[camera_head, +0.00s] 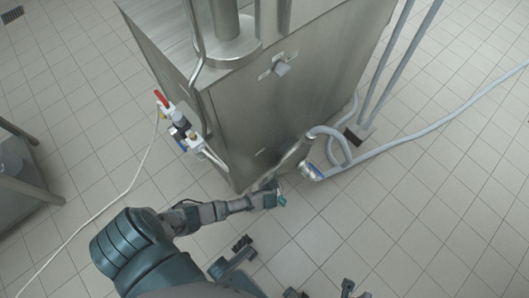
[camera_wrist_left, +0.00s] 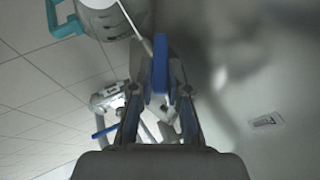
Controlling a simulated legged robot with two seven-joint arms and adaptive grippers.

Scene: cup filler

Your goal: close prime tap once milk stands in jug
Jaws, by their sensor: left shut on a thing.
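My left gripper (camera_head: 266,197) reaches to the lower front corner of the steel machine. In the left wrist view its fingers (camera_wrist_left: 160,92) are shut on a flat blue lever (camera_wrist_left: 160,64), likely the prime tap's handle. The tap's body is mostly hidden by the fingers. A grey jug (camera_wrist_left: 113,22) with a teal handle (camera_wrist_left: 67,27) is cut off by the top edge of that view, just beyond the lever. A white patch (camera_wrist_left: 98,3) shows on it; I cannot tell if that is milk. In the head view only a small teal part (camera_head: 282,200) shows by the gripper.
The steel machine (camera_head: 290,110) fills the upper middle. A valve group with red and blue handles (camera_head: 180,124) sits on its left side. Grey hoses (camera_head: 400,140) run down and across the floor at right. The tiled floor (camera_head: 450,230) is free at lower right.

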